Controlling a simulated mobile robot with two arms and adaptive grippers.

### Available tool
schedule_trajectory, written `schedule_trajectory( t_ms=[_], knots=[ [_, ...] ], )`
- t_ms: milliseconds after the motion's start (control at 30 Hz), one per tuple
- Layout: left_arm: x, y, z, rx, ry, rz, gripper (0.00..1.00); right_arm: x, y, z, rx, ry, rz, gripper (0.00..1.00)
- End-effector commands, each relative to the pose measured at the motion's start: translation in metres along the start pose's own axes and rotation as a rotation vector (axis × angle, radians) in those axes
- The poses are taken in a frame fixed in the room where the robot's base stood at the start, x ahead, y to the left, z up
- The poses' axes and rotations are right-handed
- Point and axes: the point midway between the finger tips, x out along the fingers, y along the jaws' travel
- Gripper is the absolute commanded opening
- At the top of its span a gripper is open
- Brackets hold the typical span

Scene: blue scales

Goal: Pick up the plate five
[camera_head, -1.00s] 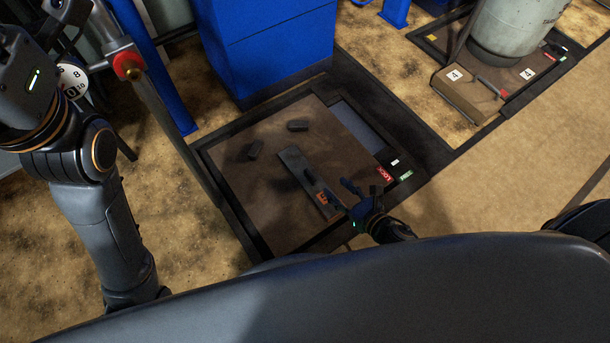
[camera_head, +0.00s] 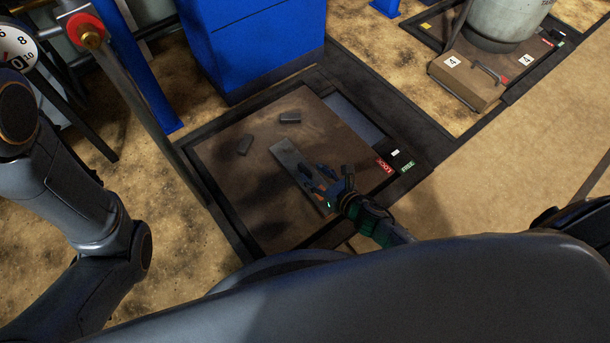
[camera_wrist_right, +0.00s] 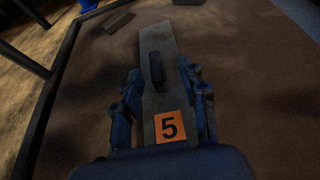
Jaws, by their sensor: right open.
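Plate five is a long flat grey plate (camera_head: 289,155) lying on the brown platform of the scale. In the right wrist view the plate (camera_wrist_right: 158,42) shows an orange label with a black 5 at its near end and a dark raised handle (camera_wrist_right: 156,67) in its middle. My right gripper (camera_head: 320,182) is over the near part of the plate and hides its label in the head view. In the right wrist view the right gripper (camera_wrist_right: 163,85) is open, one finger on each side of the plate, with the handle between and ahead of them. My left gripper is not in view.
A brown box labelled 4 (camera_head: 467,80) and a grey cylinder (camera_head: 500,22) are at the upper right. Sandy floor at right is clear.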

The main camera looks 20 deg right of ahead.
Motion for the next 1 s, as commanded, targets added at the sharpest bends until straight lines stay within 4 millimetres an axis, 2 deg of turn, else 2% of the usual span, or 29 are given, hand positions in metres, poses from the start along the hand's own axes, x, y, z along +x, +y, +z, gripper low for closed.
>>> schedule_trajectory(
  t_ms=[133, 300, 433, 733, 767, 933, 1000],
  knots=[
    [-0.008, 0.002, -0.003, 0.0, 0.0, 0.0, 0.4, 0.011, 0.001, -0.001, -0.002, -0.002, 0.0, 0.42],
    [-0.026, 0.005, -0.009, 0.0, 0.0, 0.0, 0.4, 0.036, 0.005, -0.001, -0.002, -0.004, 0.001, 0.42],
    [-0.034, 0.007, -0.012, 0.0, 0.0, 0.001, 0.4, 0.051, 0.005, 0.0, -0.001, -0.002, 0.0, 0.42],
    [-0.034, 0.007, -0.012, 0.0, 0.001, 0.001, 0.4, 0.055, 0.005, 0.003, 0.0, 0.0, 0.0, 0.42],
    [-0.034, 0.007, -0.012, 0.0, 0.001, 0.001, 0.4, 0.055, 0.005, 0.003, 0.0, 0.0, 0.0, 0.38],
    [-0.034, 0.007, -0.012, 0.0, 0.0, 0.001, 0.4, 0.055, 0.005, 0.003, 0.0, 0.0, 0.0, 0.04],
    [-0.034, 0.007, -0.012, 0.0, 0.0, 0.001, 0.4, 0.055, 0.005, 0.003, 0.0, 0.0, 0.0, 0.0]
  ],
)
